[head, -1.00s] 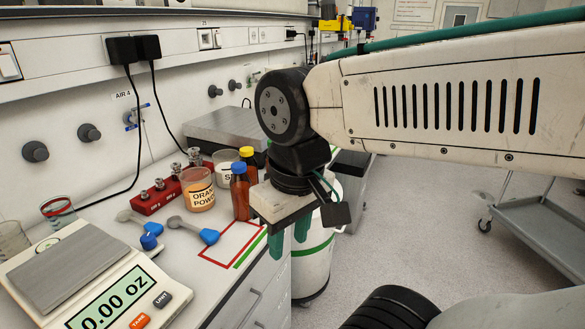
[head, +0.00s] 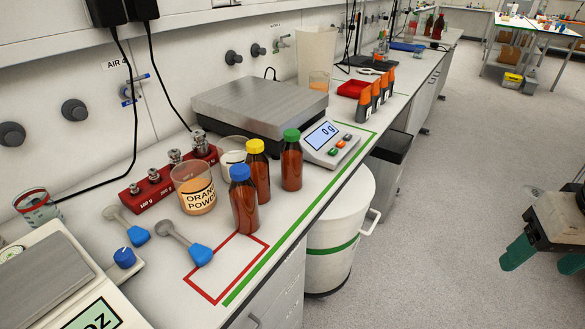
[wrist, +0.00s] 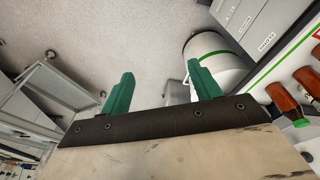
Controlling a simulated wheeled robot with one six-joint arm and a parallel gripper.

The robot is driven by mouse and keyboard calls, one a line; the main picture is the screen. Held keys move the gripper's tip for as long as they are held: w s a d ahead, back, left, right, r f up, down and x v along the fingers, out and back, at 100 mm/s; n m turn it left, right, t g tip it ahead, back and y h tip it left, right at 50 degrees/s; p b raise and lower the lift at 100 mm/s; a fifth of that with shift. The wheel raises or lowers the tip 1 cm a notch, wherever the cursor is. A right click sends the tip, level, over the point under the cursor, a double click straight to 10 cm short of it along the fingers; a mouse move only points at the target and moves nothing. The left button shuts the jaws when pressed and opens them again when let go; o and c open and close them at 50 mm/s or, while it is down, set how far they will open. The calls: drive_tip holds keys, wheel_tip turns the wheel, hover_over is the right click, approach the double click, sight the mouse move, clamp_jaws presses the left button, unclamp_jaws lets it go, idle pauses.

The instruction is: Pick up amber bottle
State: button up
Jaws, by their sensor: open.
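Three amber bottles stand upright together on the bench: a blue-capped bottle (head: 244,205) in front, a yellow-capped bottle (head: 258,175) behind it and a green-capped bottle (head: 291,167) to the right. In the wrist view, the green-capped bottle (wrist: 284,99) and part of another amber bottle (wrist: 308,80) show at the right edge. My gripper (head: 547,257) is at the right edge of the head view, over the floor and well away from the bottles. In the wrist view, its green fingers (wrist: 160,72) are apart with nothing between them.
A jar of orange powder (head: 194,188) and a white jar (head: 232,156) stand close left of the bottles. A large scale (head: 260,104) stands behind. A red outlined square (head: 225,268) on the bench is mostly bare. A white bin (head: 340,215) stands against the bench front.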

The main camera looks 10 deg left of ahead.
sight(265, 169)
drive_tip(key=w+a+f+n+t+y, duration=0.1)
drive_tip(key=w+a+f+n+t, duration=0.15)
drive_tip(key=w+a, duration=0.5)
drive_tip(key=w+a+f+n+t+y, duration=0.1)
drive_tip(key=w+a+n+t, duration=0.2)
drive_tip(key=w, duration=0.8)
drive_tip(key=w+a+f+n+y, duration=0.1)
drive_tip(key=a+f+y, duration=0.1)
drive_tip(key=a, duration=0.9)
drive_tip(key=w+a+f+n+y, duration=0.2)
drive_tip(key=a+y, duration=0.3)
drive_tip(key=a, duration=0.6)
drive_tip(key=w+a+f+n+y, duration=0.1)
drive_tip(key=a+n+y, duration=0.1)
drive_tip(key=a, duration=0.9)
drive_tip(key=shift+w+a+f+t+y, duration=0.3)
drive_tip(key=shift+f+y, duration=0.1)
drive_tip(key=shift+y, duration=0.3)
drive_tip(key=c, duration=1)
drive_tip(key=shift+r, duration=0.1)
